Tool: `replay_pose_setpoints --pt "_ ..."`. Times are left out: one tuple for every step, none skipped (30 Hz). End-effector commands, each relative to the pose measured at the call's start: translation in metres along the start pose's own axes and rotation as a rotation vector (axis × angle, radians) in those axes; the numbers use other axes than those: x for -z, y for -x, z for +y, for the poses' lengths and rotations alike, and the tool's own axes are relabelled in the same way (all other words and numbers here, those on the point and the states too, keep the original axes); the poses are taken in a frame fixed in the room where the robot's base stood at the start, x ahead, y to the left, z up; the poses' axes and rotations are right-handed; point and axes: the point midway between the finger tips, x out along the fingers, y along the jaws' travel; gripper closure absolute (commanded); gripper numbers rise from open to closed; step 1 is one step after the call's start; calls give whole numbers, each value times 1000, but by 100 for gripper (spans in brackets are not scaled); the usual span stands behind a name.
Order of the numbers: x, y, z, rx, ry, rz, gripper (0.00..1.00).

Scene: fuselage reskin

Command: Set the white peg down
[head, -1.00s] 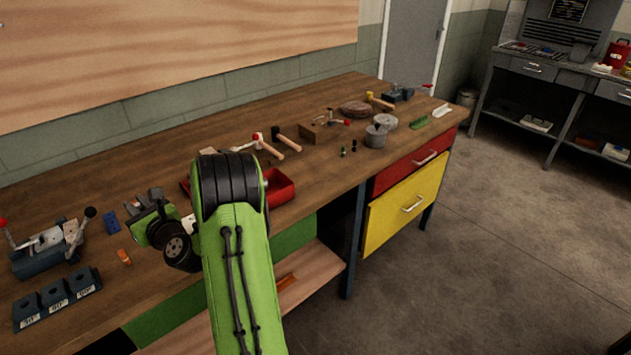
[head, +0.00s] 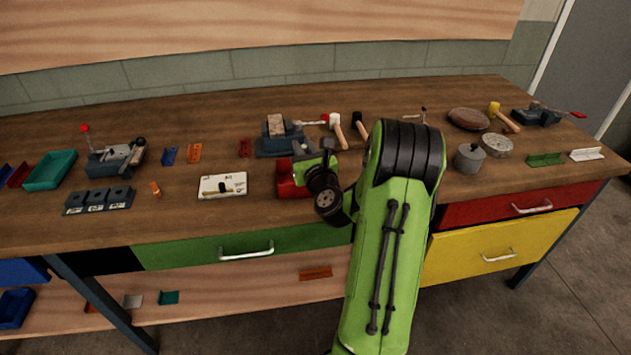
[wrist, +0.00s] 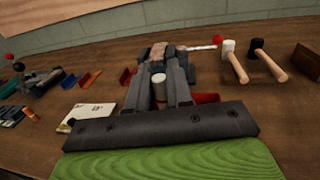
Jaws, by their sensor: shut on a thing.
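My gripper (wrist: 160,86) is shut on the white peg (wrist: 159,90), which shows between its two dark fingers in the wrist view. In the head view my gripper (head: 308,162) is over the workbench (head: 235,220), at the red bin, and its fingers point toward the back of the bench. The peg cannot be made out in the head view, and whether it touches anything below cannot be told.
The red bin (head: 290,186) is partly hidden behind my gripper. A dark clamp fixture (head: 275,146) stands just beyond it. A white card (head: 222,186) with a small tool lies left. Three labelled blocks (head: 98,200) stand farther left. Two mallets (head: 338,130) lie to the right.

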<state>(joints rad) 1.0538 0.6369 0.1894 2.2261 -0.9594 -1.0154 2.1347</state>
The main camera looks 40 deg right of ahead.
Motion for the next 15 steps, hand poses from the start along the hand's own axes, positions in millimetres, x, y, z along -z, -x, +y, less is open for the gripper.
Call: replay_pose_setpoints --pt "21 0 -1 1 -1 0 100" --pt "25 0 -1 1 -2 0 100" --pt "30 0 -1 2 -1 0 100" --pt "32 0 -1 2 0 0 100" --pt "34 0 -1 2 1 0 100" --pt "37 0 -1 2 0 0 100" --pt "40 0 -1 2 0 0 100" --pt "44 0 -1 2 -1 0 100" --pt "50 0 -1 2 -1 -1 100" --pt "56 0 -1 1 -1 -1 100" --pt "61 0 -1 1 -1 -1 100" --pt "68 0 -1 1 -1 0 100" --pt "70 0 -1 2 0 0 100" --pt "71 0 -1 1 0 0 100" --pt "70 0 -1 1 1 -1 100"
